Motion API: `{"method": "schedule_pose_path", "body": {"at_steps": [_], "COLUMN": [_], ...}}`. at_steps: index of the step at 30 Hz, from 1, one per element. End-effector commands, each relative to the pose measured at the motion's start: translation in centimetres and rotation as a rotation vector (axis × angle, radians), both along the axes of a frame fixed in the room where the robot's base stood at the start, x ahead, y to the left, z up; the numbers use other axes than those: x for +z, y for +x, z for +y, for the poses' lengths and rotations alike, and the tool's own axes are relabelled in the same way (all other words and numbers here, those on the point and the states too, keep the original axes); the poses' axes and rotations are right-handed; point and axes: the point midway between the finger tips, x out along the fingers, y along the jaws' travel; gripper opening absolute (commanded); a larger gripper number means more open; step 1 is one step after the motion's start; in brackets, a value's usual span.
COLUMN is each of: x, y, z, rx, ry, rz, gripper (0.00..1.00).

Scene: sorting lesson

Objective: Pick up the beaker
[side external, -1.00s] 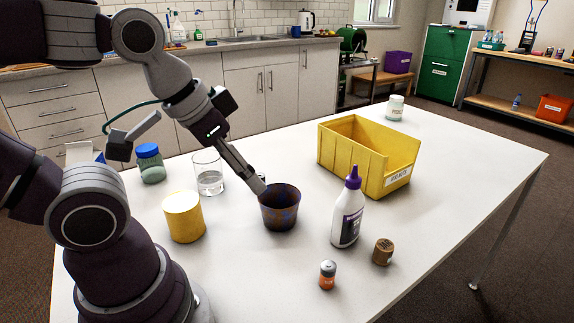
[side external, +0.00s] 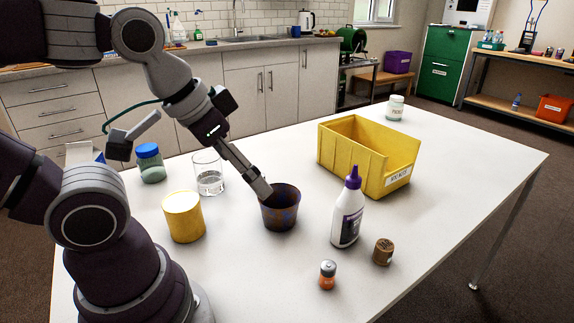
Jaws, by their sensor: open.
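The beaker (side external: 208,176) is a clear glass vessel, upright on the white table, left of the middle of the side external view. It seems to hold a little clear liquid at the bottom. My gripper (side external: 266,192) is right of the beaker and apart from it. It points down and to the right, its tip at the rim of a dark cup with blue and brown patches (side external: 280,210). The gripper is open. I cannot tell whether it touches the cup or reaches inside it.
A yellow cylinder (side external: 184,217) and a blue-lidded jar (side external: 150,164) stand near the beaker. A yellow bin (side external: 352,157), a purple-capped white bottle (side external: 347,215), a battery (side external: 327,275), a brown cylinder (side external: 383,251) and a white jar (side external: 395,107) stand rightward. The right table surface (side external: 470,170) is clear.

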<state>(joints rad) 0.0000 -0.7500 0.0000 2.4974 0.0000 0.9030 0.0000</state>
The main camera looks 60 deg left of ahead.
Motion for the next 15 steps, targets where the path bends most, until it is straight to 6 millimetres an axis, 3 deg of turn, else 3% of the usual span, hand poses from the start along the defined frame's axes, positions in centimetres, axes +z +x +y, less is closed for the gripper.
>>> {"method": "schedule_pose_path", "body": {"at_steps": [2,7,11,15], "x": [0.8,5.3,2.3,-1.0], "y": [0.1,0.3,3.8,5.8], "z": [0.0,0.1,3.8,9.6], "rx": [0.0,-0.004,-0.066,-0.143], "ry": [0.0,0.002,0.119,0.377], "rz": [-0.004,-0.005,0.023,0.108], "gripper": [1.0,1.0,1.0,1.0]}}
